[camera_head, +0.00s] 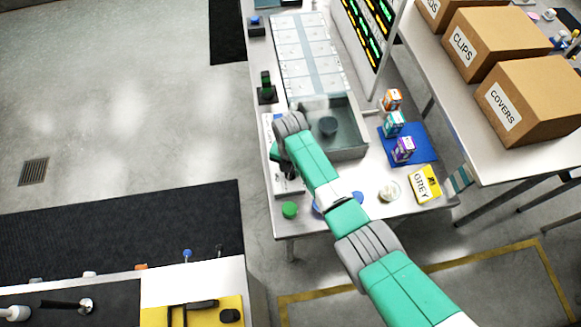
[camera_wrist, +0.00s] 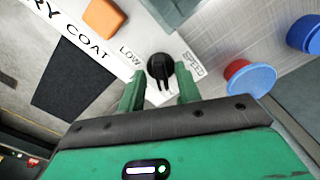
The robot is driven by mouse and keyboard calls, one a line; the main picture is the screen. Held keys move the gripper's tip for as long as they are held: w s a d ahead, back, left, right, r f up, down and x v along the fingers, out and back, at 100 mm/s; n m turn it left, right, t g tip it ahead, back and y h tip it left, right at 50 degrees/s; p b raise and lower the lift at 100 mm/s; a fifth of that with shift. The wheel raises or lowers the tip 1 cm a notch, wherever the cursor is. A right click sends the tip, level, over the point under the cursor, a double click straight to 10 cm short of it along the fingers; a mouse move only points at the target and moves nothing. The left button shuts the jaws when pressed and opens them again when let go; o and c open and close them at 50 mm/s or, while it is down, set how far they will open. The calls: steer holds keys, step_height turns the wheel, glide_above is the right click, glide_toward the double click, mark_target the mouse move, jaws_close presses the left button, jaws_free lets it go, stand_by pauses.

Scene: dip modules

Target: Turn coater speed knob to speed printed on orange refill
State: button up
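The speed knob (camera_wrist: 159,68) is black and sits on a white panel in the wrist view, with "LOW" and "SPEED" printed beside it. My gripper (camera_wrist: 159,82) has its two green fingers apart, one on each side of the knob, with gaps between them and it. In the head view my gripper (camera_head: 284,168) is over the left edge of the coater, and the arm hides the knob.
A teal refill (camera_head: 393,123) and a purple refill (camera_head: 404,150) stand near the orange one. A grey tray (camera_head: 352,143) holds a dark round cup. An orange block (camera_wrist: 103,18) and a red-and-blue round piece (camera_wrist: 250,79) flank the knob.

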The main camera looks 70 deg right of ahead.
step_height(320, 180, up, 8)
steer(key=shift+f+p, duration=0.1)
steer(key=shift+p, duration=0.3)
stand_by(0.6)
